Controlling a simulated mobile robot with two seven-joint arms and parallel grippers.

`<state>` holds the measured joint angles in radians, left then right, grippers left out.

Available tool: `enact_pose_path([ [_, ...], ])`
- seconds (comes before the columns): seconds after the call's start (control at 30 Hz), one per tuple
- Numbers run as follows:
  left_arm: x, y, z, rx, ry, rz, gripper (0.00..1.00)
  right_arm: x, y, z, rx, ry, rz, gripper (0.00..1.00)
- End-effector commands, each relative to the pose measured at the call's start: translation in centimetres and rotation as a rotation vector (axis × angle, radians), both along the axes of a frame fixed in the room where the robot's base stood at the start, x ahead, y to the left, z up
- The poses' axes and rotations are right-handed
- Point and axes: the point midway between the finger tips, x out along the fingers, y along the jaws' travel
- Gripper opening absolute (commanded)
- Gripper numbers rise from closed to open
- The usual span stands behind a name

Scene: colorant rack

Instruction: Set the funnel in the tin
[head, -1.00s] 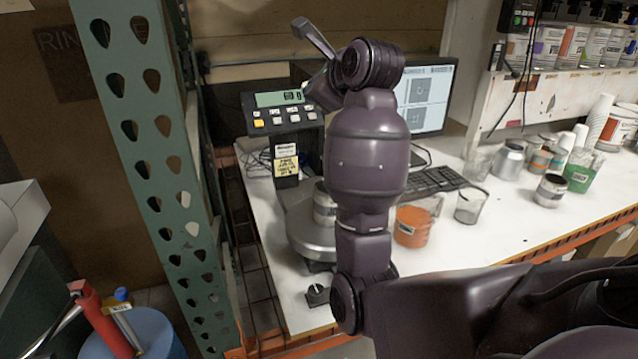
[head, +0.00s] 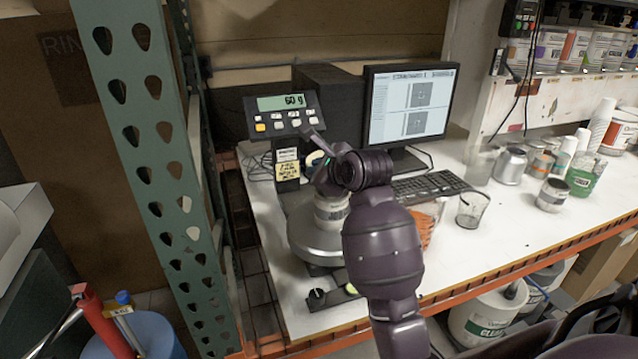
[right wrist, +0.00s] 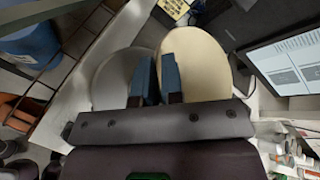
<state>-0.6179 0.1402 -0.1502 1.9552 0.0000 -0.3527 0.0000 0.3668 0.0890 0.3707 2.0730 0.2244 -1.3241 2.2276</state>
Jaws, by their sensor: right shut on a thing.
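The tin (head: 331,212), pale and grey, stands on the round pan of the scale. My right gripper (head: 320,170) is directly above it, its fingers mostly hidden by the wrist. In the right wrist view my right gripper's two blue-padded fingers (right wrist: 160,80) are close together on the cream funnel (right wrist: 203,50), whose wide round face shows beyond them. Only a small pale part of the funnel (head: 314,158) shows in the head view. Whether its lower end is inside the tin is hidden. My left gripper is out of view.
The scale pan (head: 303,240) is under the tin; the scale display (head: 281,102) reads 60 g. A monitor (head: 410,105) and keyboard (head: 430,187) stand behind right. An orange container (head: 427,232) and a clear cup (head: 472,210) are to the right. A green post (head: 150,150) bounds the left.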

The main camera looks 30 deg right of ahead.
Motion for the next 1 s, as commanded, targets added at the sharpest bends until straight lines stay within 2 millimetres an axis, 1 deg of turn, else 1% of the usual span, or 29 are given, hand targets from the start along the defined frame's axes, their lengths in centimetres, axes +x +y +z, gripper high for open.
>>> enact_pose_path([
  [0.03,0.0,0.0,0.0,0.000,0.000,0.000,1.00,-0.1,0.0,-0.9,0.001,0.005,-0.001,0.00],
  [0.1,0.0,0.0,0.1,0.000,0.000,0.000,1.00,-0.1,0.0,-1.9,0.000,0.006,0.000,0.00],
  [0.23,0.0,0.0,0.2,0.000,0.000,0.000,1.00,0.0,0.0,-3.2,0.001,0.003,0.000,0.00],
  [0.57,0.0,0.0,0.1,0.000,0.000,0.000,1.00,0.0,0.0,-3.5,0.000,0.001,0.001,0.00],
  [1.0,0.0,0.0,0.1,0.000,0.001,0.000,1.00,0.0,0.0,-4.5,0.001,0.002,0.000,0.00],
])
